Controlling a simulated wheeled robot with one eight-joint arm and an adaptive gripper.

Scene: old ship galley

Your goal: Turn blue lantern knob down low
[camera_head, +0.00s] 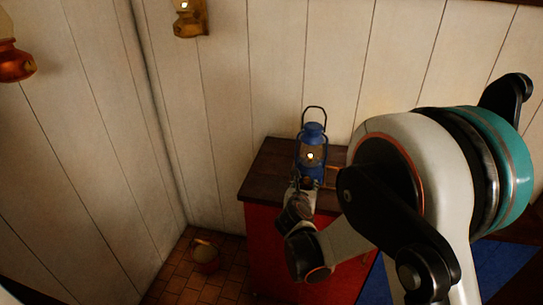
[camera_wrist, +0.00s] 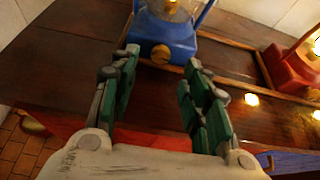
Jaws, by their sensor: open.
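The blue lantern (camera_head: 313,135) stands upright on the dark wooden top (camera_head: 274,158) of a red cabinet, with a small light glowing inside. In the wrist view the lantern's blue base (camera_wrist: 178,38) is at the top centre. Its round brass knob (camera_wrist: 161,53) faces my gripper. My gripper (camera_wrist: 160,62) is open, its green-padded fingers spread to either side of the knob, with gaps visible between. In the head view my gripper (camera_head: 304,187) is just in front of the lantern, and my arm hides part of the cabinet top.
A red lantern (camera_wrist: 295,65) stands to the right on the wooden top, inside a raised wooden rim. Wall lamps hang at left (camera_head: 15,62) and top (camera_head: 188,20). A round pot (camera_head: 205,256) is on the tiled floor left of the red cabinet (camera_head: 280,262).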

